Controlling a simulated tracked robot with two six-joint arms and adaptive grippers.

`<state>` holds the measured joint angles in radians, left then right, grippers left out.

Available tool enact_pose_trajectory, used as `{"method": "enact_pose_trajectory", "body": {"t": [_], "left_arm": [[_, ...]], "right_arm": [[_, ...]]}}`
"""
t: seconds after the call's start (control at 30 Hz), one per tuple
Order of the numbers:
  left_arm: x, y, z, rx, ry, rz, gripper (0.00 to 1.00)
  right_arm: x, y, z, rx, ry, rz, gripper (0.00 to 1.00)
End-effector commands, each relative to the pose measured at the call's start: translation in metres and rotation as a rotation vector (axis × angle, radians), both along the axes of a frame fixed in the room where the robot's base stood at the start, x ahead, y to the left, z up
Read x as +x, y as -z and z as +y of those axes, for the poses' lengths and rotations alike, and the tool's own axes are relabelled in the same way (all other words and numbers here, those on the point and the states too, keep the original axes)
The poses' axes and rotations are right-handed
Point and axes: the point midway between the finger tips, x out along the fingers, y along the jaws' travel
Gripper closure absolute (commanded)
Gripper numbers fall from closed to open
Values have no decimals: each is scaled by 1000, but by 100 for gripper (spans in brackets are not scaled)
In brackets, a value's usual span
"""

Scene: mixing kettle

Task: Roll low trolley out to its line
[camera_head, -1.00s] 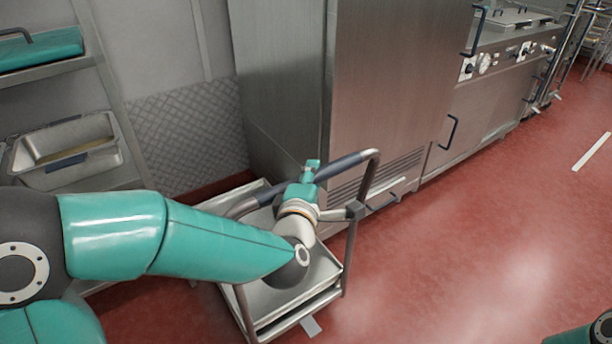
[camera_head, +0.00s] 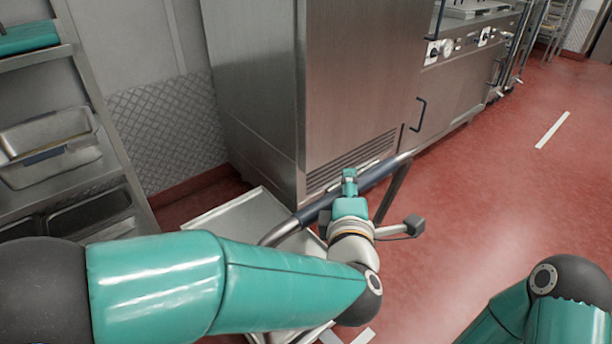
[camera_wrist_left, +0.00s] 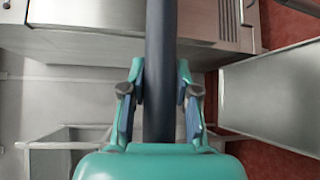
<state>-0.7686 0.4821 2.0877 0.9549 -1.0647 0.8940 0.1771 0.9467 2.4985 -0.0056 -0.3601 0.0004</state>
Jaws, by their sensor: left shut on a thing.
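The low trolley (camera_head: 243,222) is a steel cart with flat trays and a raised push handle (camera_head: 378,172) with a dark grip sleeve. It stands on the red floor in front of the tall steel cabinet. My left gripper (camera_head: 349,180) is shut on the handle bar. In the left wrist view the dark bar (camera_wrist_left: 160,70) runs between the fingers of my left gripper (camera_wrist_left: 159,95). My left forearm hides much of the trolley's near side. A white floor line (camera_head: 552,130) lies at the right. My right arm shows at the lower right, but its gripper is out of view.
The tall steel cabinet (camera_head: 345,80) stands right behind the trolley. A shelf rack (camera_head: 85,75) with steel pans (camera_head: 48,148) is at the left. Cooking units (camera_head: 455,85) line the back. The red floor (camera_head: 490,190) to the right is open.

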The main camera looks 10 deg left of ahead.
Motion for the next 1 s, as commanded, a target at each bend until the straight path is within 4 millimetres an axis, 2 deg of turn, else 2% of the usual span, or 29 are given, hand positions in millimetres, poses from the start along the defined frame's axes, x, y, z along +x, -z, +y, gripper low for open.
{"method": "enact_pose_trajectory", "body": {"t": [0.03, 0.1, 0.3, 0.73, 0.77, 0.9, 1.0], "left_arm": [[-7, 2, -11, 2, 8, 0, 100], [-14, 2, -19, 2, 3, 1, 100], [-24, 1, -32, 0, -10, 2, 100], [-26, 1, -29, 0, -28, 4, 100], [-26, 2, -29, 0, -28, 4, 69], [-25, 1, -28, 0, -29, 3, 46], [-25, 1, -28, 0, -28, 2, 44]], "right_arm": [[0, 3, 0, 0, 0, 0, 39], [0, 4, 0, 0, 0, 0, 39], [0, 6, 0, 0, -1, 0, 39], [0, 6, 0, 0, -1, 0, 39], [0, 6, 0, 0, -1, 0, 39], [0, 6, 0, 0, -1, 0, 39], [0, 6, 0, 0, -1, 0, 39]]}}
